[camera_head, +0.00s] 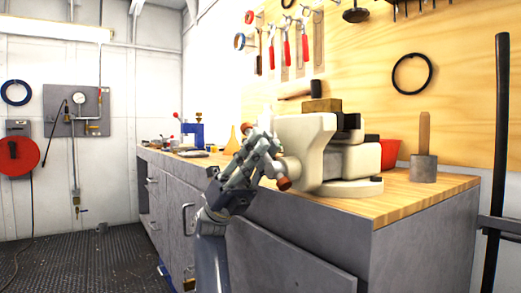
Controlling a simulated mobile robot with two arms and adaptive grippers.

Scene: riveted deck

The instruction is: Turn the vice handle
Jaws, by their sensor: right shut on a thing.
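The cream bench vice (303,140) stands on the wooden bench top. Its handle runs along the vice's front left side, mostly behind my right gripper. A brown knob at the handle's lower end (284,184) shows just right of the gripper, and another brown end shows above it. My right gripper (268,150) reaches up from the lower middle of the view and is shut on the handle in front of the vice screw. The fingers hide the middle of the handle. My left gripper is not in view.
The wooden bench top (400,201) sits on grey cabinets with drawer handles. A black upright post (494,150) is at far right. The dark floor at left is clear.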

